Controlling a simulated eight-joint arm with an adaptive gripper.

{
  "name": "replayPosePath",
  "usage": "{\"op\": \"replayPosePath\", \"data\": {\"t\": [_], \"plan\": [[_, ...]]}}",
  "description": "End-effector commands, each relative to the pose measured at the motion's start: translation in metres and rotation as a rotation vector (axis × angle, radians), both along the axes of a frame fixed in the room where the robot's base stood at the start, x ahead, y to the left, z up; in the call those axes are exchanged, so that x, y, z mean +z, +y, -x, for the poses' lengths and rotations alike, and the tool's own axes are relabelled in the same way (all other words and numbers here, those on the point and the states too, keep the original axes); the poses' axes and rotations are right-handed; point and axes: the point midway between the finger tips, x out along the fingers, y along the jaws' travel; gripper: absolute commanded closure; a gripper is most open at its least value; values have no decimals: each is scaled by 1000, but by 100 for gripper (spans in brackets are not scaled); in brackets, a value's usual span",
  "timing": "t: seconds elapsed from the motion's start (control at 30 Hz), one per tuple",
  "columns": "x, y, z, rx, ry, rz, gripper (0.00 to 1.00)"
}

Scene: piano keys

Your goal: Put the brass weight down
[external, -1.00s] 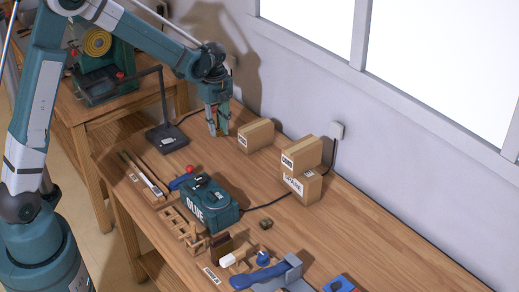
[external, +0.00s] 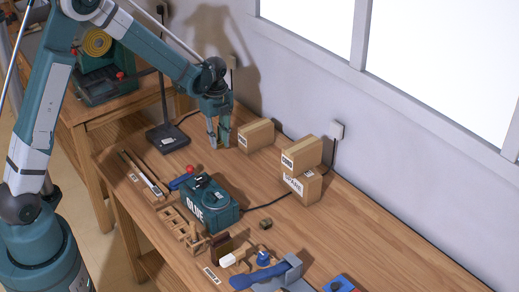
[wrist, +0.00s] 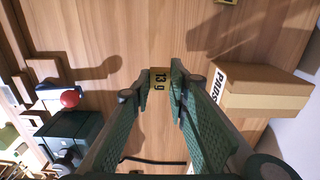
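The brass weight (wrist: 160,78), a small block marked "13 g", sits between my fingertips in the wrist view. My gripper (wrist: 160,80) points down, with a finger against each side of the weight, and appears shut on it. In the external view my gripper (external: 219,143) is low over the back of the workbench, just left of a cardboard box. The weight is too small to make out there. I cannot tell whether its underside touches the bench.
The workbench (external: 350,236) holds a cardboard box (external: 256,135) close to the right of my gripper and two stacked boxes (external: 302,170) farther right. A dark stand (external: 168,138) is at left. A teal device (external: 208,202) is nearer the front. Bare wood lies around my gripper.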

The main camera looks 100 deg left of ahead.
Motion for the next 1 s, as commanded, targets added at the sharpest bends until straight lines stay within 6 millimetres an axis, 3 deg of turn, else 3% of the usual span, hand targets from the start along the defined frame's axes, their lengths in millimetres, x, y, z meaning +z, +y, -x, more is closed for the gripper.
{"op": "replayPosePath", "data": {"t": [0.2,0.6,1.0], "plan": [[-16,0,0,0,0,0,87],[-20,0,0,0,0,0,87],[-53,0,0,0,0,0,87]]}}
